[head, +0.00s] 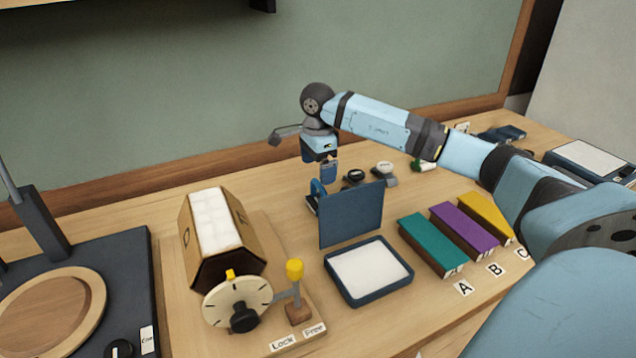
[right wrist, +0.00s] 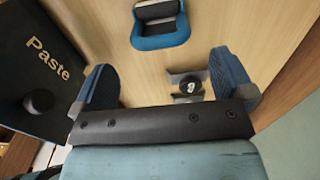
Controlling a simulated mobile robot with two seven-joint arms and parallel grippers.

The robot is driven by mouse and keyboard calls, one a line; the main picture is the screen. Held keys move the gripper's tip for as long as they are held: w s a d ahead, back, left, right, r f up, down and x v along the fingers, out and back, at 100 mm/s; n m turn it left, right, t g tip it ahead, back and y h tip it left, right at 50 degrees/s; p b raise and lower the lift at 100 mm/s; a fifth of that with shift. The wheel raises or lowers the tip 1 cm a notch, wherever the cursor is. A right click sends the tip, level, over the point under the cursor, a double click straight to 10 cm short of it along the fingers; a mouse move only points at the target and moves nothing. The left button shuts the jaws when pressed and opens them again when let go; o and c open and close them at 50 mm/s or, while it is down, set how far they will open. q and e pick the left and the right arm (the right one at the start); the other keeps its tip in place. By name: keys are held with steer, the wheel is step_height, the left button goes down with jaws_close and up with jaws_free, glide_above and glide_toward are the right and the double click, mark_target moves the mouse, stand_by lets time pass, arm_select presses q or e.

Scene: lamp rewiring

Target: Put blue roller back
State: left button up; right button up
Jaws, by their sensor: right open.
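My right gripper (head: 328,172) points down over the back of the table, behind the upright dark blue lid (head: 351,215). In the right wrist view its two blue fingers (right wrist: 165,84) are spread apart with nothing held between them. A blue, curved piece with a black middle (right wrist: 160,26) lies on the table beyond the fingers; it may be the blue roller, but I cannot be sure. A blue arched part (head: 317,188) shows just below the gripper in the head view. A small dark bracket with a round piece (right wrist: 187,84) shows between the fingers, below them. My left gripper is not in view.
The lid, marked Paste (right wrist: 48,58), stands up behind a white-filled tray (head: 368,272). Teal (head: 430,243), purple (head: 464,229) and yellow (head: 485,216) blocks lie to the right. A cardboard drum with a dial (head: 237,302) stands left. Small round dark pieces (head: 354,176) sit near the gripper.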

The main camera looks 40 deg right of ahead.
steer(key=shift+r, duration=2.05)
